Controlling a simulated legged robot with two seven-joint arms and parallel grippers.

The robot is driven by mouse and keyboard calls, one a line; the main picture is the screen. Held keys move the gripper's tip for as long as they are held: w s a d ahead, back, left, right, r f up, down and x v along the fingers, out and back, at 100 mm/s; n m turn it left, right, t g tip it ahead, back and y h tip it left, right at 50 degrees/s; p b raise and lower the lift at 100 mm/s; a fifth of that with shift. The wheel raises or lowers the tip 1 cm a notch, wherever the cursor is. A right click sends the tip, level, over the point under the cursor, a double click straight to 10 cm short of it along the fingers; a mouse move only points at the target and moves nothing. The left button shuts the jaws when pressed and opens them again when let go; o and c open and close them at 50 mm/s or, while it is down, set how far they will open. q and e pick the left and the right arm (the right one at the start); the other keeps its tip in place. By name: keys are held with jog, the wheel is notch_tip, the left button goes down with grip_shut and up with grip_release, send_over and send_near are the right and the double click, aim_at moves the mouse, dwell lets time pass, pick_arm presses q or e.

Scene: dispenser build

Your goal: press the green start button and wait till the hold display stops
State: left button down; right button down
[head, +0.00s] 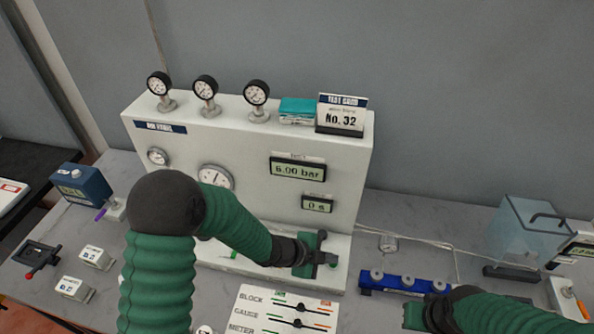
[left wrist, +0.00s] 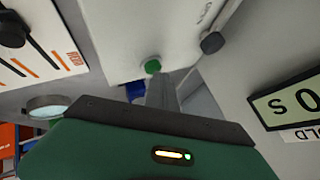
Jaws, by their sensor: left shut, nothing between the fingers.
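The green start button (left wrist: 152,66) sits on the white ledge of the panel in the left wrist view. My left gripper (head: 330,260) is shut and empty, low in front of the panel's right part. In the left wrist view its grey fingers (left wrist: 163,92) reach toward the button; I cannot tell whether they touch it. In the head view the gripper hides that spot. The hold display (head: 317,204) reads 0 s; it shows rotated in the left wrist view (left wrist: 300,103). My right gripper (head: 414,316) is at the bottom edge, its fingers unclear.
The white panel (head: 250,150) carries gauges and a 6.00 bar display (head: 297,169). A dark knob (left wrist: 212,43) is beside the button. A sheet with sliders (head: 285,312) lies in front. A blue rack (head: 405,284) and a clear box (head: 525,228) stand right.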

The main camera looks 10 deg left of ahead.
pick_arm(q)
jog(key=shift+r, duration=0.2)
notch_tip(320, 180, up, 6)
jog(key=p, duration=0.6)
jog(key=shift+r, duration=0.15)
jog(key=shift+d, duration=0.1)
